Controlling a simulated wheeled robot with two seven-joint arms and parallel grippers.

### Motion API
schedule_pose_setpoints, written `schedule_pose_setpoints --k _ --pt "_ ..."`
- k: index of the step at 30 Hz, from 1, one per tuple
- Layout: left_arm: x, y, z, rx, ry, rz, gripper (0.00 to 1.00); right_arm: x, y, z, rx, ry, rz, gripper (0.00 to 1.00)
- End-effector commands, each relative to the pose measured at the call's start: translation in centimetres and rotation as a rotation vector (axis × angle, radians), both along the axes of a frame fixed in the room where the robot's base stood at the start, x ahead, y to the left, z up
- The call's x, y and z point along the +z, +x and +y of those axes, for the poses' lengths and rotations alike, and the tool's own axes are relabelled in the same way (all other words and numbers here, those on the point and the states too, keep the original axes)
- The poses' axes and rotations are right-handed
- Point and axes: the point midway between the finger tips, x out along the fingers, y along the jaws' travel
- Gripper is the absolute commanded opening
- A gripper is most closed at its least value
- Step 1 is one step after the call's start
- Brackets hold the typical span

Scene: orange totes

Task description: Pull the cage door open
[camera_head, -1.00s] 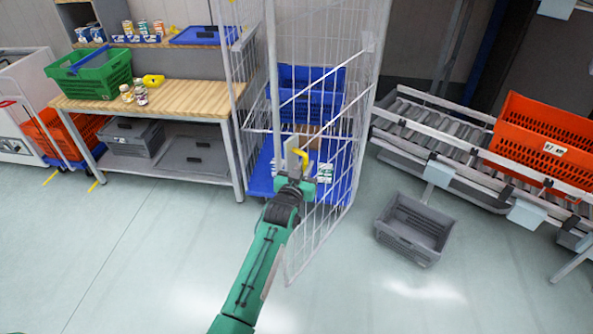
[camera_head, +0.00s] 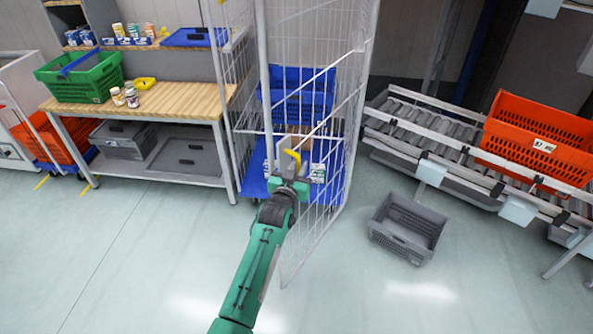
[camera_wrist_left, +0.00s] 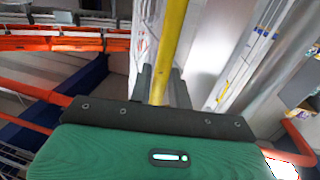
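The wire cage door (camera_head: 325,215) belongs to the tall grey roll cage in the middle of the head view. It stands partly swung out, its lower corner toward me. A yellow handle (camera_head: 293,158) is on it; the handle also shows as a yellow bar (camera_wrist_left: 171,40) in the left wrist view. My left gripper (camera_head: 288,172) is at the handle. In the wrist view its two dark fingers (camera_wrist_left: 162,88) lie on either side of the bar, with little or no gap, so it looks shut on it. The fingertips are partly hidden in the head view. My right gripper is out of view.
A blue crate (camera_head: 300,95) is in the cage. A wooden-topped bench (camera_head: 175,98) with a green basket (camera_head: 80,80) stands left. An empty grey tote (camera_head: 408,228) lies on the floor right, below a roller conveyor (camera_head: 425,115) with an orange tote (camera_head: 535,140). Front floor is clear.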

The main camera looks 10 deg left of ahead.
Motion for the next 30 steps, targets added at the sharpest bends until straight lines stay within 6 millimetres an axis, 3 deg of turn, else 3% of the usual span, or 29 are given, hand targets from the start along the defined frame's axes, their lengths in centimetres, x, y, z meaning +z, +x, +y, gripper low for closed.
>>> schedule_pose_setpoints --k 8,22,30 --pt "-0.3 -2.5 0.5 0.001 0.0 0.001 0.19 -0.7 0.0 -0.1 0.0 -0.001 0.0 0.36" --pt "-0.3 -11.1 1.8 -0.001 0.0 0.001 0.19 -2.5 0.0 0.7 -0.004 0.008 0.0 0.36" --pt "-0.1 -13.3 2.2 -0.001 0.001 -0.001 0.19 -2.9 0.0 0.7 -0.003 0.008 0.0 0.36"
